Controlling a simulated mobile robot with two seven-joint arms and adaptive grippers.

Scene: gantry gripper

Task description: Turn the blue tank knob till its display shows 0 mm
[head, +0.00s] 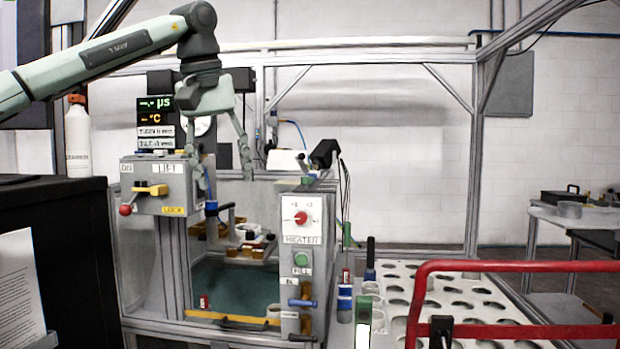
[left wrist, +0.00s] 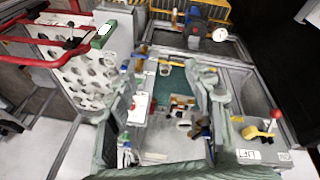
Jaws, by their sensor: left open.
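My left gripper (head: 228,178) is open and empty, fingers pointing down in front of the display stack and above the tank. In the left wrist view its open fingers (left wrist: 167,88) frame the tank area. A blue lever (head: 302,302) sits by the IN label on the column front, apart from the gripper. A blue part (left wrist: 195,22) beside a round dial shows in the left wrist view; I cannot tell which blue part is the tank knob. The display (head: 157,110) shows dashes with µs and °C; no mm reading is legible. My right gripper is not seen.
The LIFT box (head: 155,185) has a yellow lever and red ball. The HEATEN panel (head: 301,218) has a red knob, with a green button below. The tank (head: 235,285) holds blue-green liquid. A red rail (head: 520,266) crosses above the white perforated tray (head: 400,270) at right.

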